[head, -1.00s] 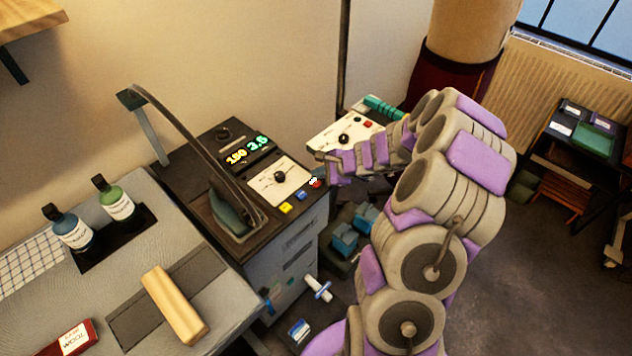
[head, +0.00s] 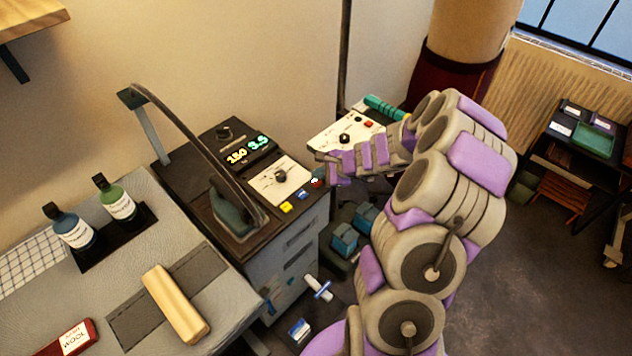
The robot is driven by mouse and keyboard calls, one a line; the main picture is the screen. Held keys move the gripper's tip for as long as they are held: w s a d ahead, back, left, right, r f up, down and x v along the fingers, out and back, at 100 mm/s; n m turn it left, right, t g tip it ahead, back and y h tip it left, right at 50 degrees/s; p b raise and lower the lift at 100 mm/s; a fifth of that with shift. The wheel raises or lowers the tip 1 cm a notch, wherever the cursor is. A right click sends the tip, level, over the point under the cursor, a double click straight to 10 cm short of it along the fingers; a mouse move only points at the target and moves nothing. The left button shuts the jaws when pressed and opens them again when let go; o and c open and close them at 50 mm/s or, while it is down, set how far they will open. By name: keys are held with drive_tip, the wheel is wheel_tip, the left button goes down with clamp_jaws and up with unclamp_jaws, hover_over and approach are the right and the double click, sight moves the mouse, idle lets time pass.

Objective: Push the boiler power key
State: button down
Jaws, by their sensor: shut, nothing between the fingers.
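The boiler unit (head: 200,150) stands left of centre, with a dark top, a lit yellow and green display (head: 248,150) and a pale dial panel (head: 279,181). Along its front right edge sit a yellow key (head: 286,208), a blue key (head: 302,195) and a red key (head: 317,183) with a small white mark. The key labels are too small to read. My gripper (head: 324,166) is shut and empty, with its tip close above and beside the red key. I cannot tell whether it touches the key.
A hose arm and iron (head: 232,215) rest on the unit's left side. A second white control panel (head: 345,137) stands behind my gripper. The left table holds two bottles (head: 117,200) and a wooden block (head: 175,303). Blue-green items (head: 345,238) lie below the unit's right side.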

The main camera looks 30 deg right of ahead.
sight(319, 183)
drive_tip(key=shift+f+b, duration=0.3)
drive_tip(key=shift+f, duration=0.4)
idle(0.7)
drive_tip(key=shift+r+p, duration=0.95)
drive_tip(key=shift+r, duration=0.05)
wheel_tip(319, 183, up, 6)
drive_tip(key=p, duration=0.5)
idle(0.4)
